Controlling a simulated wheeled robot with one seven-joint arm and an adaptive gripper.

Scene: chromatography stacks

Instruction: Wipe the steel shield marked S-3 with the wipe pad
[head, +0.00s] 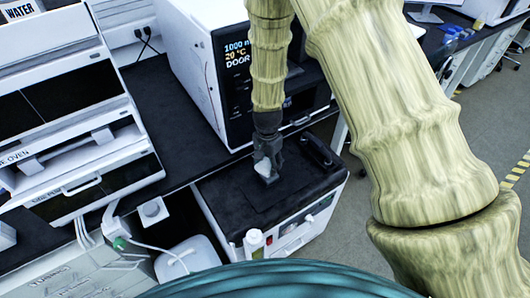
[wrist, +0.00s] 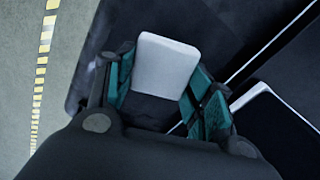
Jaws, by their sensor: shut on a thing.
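My gripper (head: 268,158) is above the dark top of a low white unit in the head view. In the wrist view my gripper (wrist: 165,95) has its teal-lined fingers closed on a pale, round-cornered pad (wrist: 166,62), which I take for the wipe pad; a dark part shows below it. The pad is small and pale at the fingertips in the head view (head: 262,167). I cannot tell whether it touches the surface below. No S-3 mark can be read, and I cannot pick out the steel shield in either view.
The low white unit (head: 338,182) has a black top and a dark handle (head: 317,150). A white-capped bottle (head: 254,240) stands at its front. A boxed instrument (head: 190,60) with a lit display rises behind. A stacked oven (head: 80,150) is at left. Open floor lies right.

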